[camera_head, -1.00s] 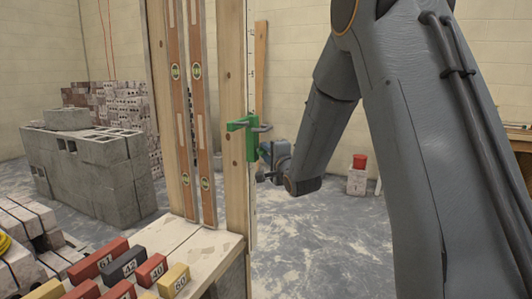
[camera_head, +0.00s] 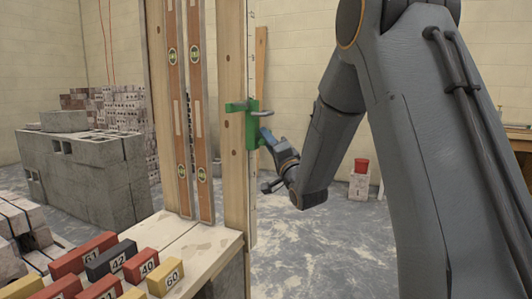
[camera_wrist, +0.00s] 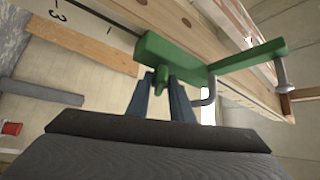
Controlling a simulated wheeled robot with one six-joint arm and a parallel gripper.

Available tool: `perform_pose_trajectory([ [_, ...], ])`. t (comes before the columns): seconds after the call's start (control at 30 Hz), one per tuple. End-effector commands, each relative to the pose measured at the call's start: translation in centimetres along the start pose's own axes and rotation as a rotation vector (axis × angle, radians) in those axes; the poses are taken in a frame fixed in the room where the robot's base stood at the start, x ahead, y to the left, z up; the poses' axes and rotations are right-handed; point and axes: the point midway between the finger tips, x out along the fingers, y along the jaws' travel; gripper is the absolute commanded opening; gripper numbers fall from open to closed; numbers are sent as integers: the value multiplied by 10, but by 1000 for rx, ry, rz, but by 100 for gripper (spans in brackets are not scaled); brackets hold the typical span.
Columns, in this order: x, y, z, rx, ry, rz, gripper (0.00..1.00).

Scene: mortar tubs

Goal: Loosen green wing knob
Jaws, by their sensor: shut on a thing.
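The green clamp (camera_head: 252,124) sits on the upright wooden post (camera_head: 235,70), with a green arm reaching left and a grey bent bar at its top. In the wrist view the green clamp body (camera_wrist: 175,56) runs across the post, and the small green wing knob (camera_wrist: 161,78) sticks out below it. My gripper (camera_wrist: 162,90) is shut on the wing knob, with its two blue fingers on either side. In the head view my gripper (camera_head: 265,139) reaches up to the clamp's lower right side; the knob is hidden there.
Two spirit levels (camera_head: 190,120) stand left of the post. Numbered blocks (camera_head: 112,264) lie on the bench in front. Grey concrete blocks (camera_head: 85,170) are stacked at the left. A red bucket (camera_head: 361,165) stands on a block at the back right.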

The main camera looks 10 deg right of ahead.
Motion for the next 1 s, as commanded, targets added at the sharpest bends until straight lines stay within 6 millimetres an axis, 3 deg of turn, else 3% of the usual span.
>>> perform_pose_trajectory([
  [0.07, -1, 8, 1, -51, 1, -51, 0],
  [1.0, 1, 6, -1, -638, 0, -638, 0],
])
